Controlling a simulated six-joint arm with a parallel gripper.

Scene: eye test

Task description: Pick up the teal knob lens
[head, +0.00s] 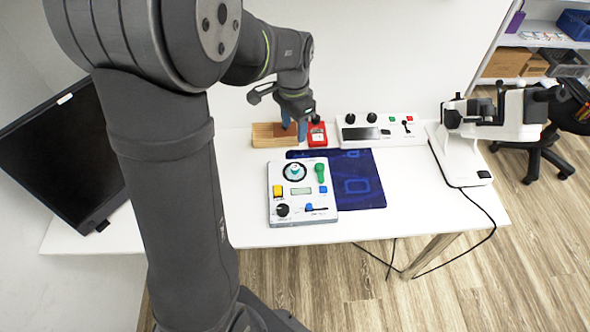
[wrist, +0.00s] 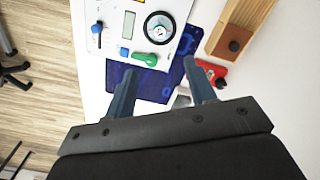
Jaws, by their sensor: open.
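The teal knob lens appears to be the small teal centre of a round black-rimmed dial (head: 293,172) on the white control panel (head: 272,208). My gripper (head: 293,128) is open and empty, behind the panel, near the wooden block and the red device. In the wrist view its two blue fingers (wrist: 160,70) are apart, with navy mat and the green handle's edge between them in the picture. The dial lies beyond the fingertips and nothing covers it.
A green handle (head: 320,172) stands on the panel beside the dial. A navy mat (head: 365,185) lies under the panel. A wooden block (head: 265,135), red device (head: 317,136), white knob box (head: 380,130) and microscope (head: 465,150) stand around. The table's front is clear.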

